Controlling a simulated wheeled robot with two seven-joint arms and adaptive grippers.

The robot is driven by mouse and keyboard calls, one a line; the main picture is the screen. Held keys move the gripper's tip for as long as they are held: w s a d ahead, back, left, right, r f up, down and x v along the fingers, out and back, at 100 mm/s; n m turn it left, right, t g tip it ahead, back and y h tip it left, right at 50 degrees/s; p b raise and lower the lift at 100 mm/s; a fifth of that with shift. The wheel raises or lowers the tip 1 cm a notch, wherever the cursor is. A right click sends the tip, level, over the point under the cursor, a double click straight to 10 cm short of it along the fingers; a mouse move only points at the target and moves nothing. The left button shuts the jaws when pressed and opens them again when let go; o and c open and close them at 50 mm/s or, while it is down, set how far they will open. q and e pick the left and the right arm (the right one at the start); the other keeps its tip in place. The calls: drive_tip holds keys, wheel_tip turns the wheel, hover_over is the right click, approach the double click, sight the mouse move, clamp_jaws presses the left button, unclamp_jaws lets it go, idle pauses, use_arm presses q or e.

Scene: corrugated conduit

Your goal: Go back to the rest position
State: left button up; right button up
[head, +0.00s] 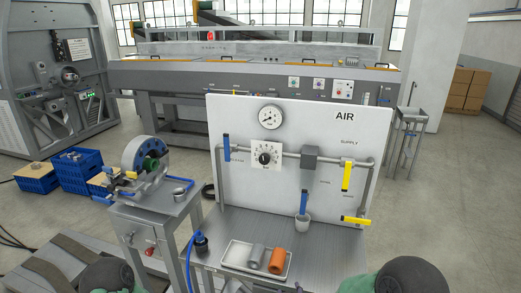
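Neither of my grippers shows in the head view. Only dark rounded parts with some green, probably my own arm links, show at the bottom edge, one at lower left and one at lower right. A white AIR panel (300,130) stands upright at the back of a grey bench (325,240). It carries a round gauge, a dial, grey pipes, and blue and yellow handles. A white tray (236,254) on the bench holds a grey cylinder (256,256) and an orange cylinder (277,260). A grey cup (302,223) holds a blue-handled item (304,203).
A side stand (150,222) with a wheel-like machine (146,155) is left of the bench. A blue hose (188,260) runs near the bench's left edge. Blue crates (78,170), a long machine (270,80) and cartons (465,90) are farther back. Floor at right is clear.

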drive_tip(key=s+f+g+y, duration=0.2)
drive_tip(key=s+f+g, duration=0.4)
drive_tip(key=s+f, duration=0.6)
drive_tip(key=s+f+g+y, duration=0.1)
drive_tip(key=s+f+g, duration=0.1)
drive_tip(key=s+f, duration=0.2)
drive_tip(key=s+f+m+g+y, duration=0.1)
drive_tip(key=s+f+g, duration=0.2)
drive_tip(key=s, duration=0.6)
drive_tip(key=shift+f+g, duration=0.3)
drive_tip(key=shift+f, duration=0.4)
